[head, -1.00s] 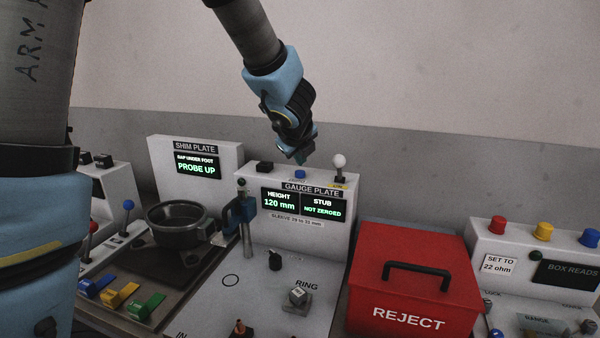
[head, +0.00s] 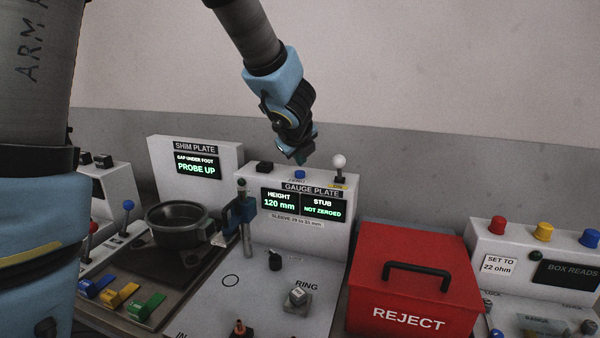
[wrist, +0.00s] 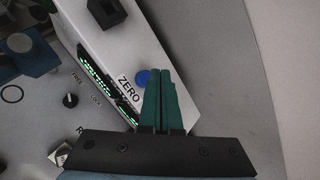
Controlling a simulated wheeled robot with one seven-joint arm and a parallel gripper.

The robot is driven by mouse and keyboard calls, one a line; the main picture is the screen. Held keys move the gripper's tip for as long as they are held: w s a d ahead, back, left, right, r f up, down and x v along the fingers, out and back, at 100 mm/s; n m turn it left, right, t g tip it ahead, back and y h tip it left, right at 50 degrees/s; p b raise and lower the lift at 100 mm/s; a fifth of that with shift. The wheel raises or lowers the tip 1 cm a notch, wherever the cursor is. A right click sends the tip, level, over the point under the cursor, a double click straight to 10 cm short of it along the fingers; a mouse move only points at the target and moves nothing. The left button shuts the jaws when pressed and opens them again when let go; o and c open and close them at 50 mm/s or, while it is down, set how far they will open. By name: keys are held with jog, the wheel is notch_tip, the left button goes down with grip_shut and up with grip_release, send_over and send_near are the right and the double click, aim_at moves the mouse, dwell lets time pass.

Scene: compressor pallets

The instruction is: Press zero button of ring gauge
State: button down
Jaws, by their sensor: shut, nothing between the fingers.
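The gauge plate console (head: 252,228) is a white box with a display (head: 305,205) reading height 120 mm and stub "NOT ZEROED". The blue zero button (head: 300,174) is on its top; in the wrist view the button (wrist: 143,77) is beside the printed word ZERO. My gripper (head: 300,160) is above the console top, just over the button in the head view. In the wrist view its green fingers (wrist: 160,72) are together and empty, with the tips beside the button. I cannot tell whether they touch it.
A white-knobbed lever (head: 339,162) stands to the right of the button and a black block (head: 264,167) to the left. A blue clamp on a post (head: 240,216) is at the console's front. A red reject box (head: 413,285) stands to the right.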

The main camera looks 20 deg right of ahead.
aim_at(301, 174)
jog(key=shift+f, duration=0.1)
dwell(0.3)
jog(key=shift+f+b, duration=0.3)
jog(key=shift+b, duration=0.3)
jog(key=shift+f+b, duration=0.55)
dwell(0.5)
jog(key=shift+r, duration=0.15)
dwell(0.3)
jog(key=shift+r+p, duration=0.85)
notch_tip(301, 174, up, 5)
jog(key=p, duration=0.4)
jog(key=shift+p, duration=0.3)
